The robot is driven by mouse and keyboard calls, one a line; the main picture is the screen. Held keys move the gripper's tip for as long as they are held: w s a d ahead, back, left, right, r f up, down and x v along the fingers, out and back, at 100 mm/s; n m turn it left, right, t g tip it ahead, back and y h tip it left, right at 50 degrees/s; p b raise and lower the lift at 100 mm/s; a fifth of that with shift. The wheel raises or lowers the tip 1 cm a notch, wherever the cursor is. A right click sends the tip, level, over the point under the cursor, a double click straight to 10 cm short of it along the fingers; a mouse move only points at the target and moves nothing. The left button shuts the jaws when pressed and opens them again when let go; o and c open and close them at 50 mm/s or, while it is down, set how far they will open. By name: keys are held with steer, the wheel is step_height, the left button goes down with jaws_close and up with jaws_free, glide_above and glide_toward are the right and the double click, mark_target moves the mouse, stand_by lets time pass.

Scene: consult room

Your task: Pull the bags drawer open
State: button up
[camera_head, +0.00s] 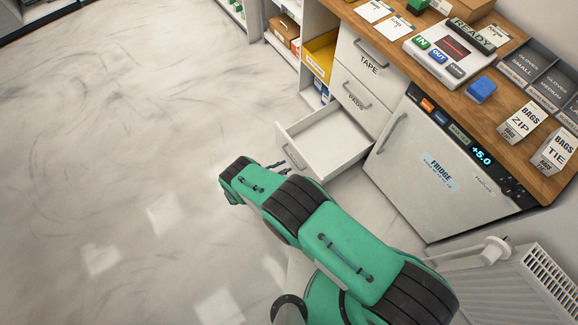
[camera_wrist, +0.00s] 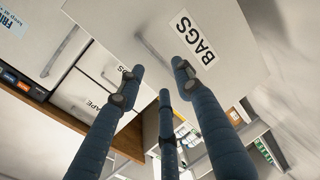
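The bags drawer (camera_head: 325,138) stands pulled well out of the cabinet below two shut drawers in the head view. Its visible inside is white and empty. In the wrist view its front (camera_wrist: 115,22) bears a BAGS label (camera_wrist: 194,38), with a slim grey handle (camera_wrist: 150,48) beside it. My gripper (camera_wrist: 159,77) has its fingers spread apart near the handle, and I see nothing clamped between them. Whether a finger touches the handle, I cannot tell. In the head view my gripper (camera_head: 280,167) is small and partly hidden by my green arm, close to the drawer front.
The TAPE drawer (camera_head: 365,62) and the drawer under it (camera_head: 357,98) are shut. A fridge (camera_head: 425,165) stands right of the open drawer, and a radiator (camera_head: 540,280) at lower right. The wooden counter (camera_head: 400,50) carries boxes and trays. The floor (camera_head: 120,140) at left is clear.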

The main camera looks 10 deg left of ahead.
steer(key=v, duration=0.6)
stand_by(0.6)
